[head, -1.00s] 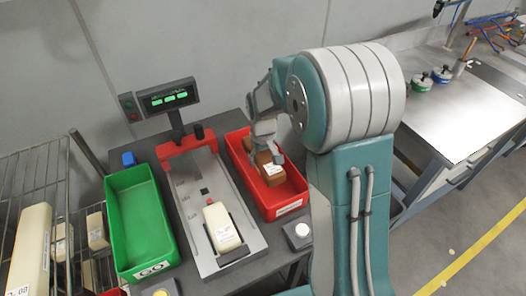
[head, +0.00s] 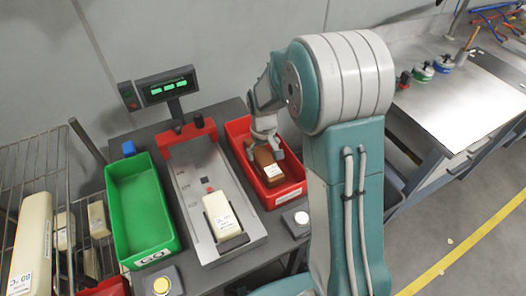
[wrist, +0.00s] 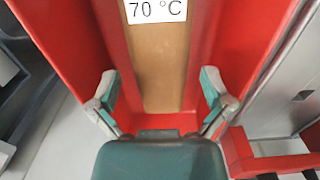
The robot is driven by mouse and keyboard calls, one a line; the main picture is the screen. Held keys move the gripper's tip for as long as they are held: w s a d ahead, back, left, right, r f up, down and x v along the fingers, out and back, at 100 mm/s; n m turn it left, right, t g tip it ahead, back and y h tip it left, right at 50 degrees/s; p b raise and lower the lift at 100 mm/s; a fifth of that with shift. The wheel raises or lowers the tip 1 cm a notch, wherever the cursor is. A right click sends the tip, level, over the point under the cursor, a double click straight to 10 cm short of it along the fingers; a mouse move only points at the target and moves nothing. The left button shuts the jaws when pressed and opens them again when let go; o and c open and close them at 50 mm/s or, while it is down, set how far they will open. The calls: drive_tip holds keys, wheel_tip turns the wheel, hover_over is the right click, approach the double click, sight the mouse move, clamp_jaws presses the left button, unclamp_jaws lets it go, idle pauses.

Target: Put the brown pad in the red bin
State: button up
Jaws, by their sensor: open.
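The brown pad (head: 266,163) lies inside the red bin (head: 294,191) at the right of the bench, with a white label on top. In the wrist view the pad (wrist: 160,70) shows as a brown strip with a "70 °C" label, between the bin's red walls (wrist: 60,45). My gripper (head: 266,145) is at the pad's far end, inside the bin. In the wrist view its two fingers (wrist: 160,92) stand apart on either side of the pad, with gaps between them and it. My arm hides part of the bin.
A green bin (head: 140,205) stands at the left of the bench. A display (head: 168,86) stands behind. A wire rack (head: 45,165) is at far left.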

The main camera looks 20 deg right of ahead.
wheel_tip(320, 180, up, 12)
idle(0.6)
idle(0.4)
drive_tip(key=s+r+m+t, duration=0.1)
drive_tip(key=s+r, duration=0.3)
drive_tip(key=s, duration=0.7)
drive_tip(key=s+r+m+t, duration=0.1)
drive_tip(key=s+r+t, duration=0.3)
drive_tip(key=s, duration=0.8)
drive_tip(key=shift+r+t, duration=0.3)
drive_tip(key=shift+r, duration=0.5)
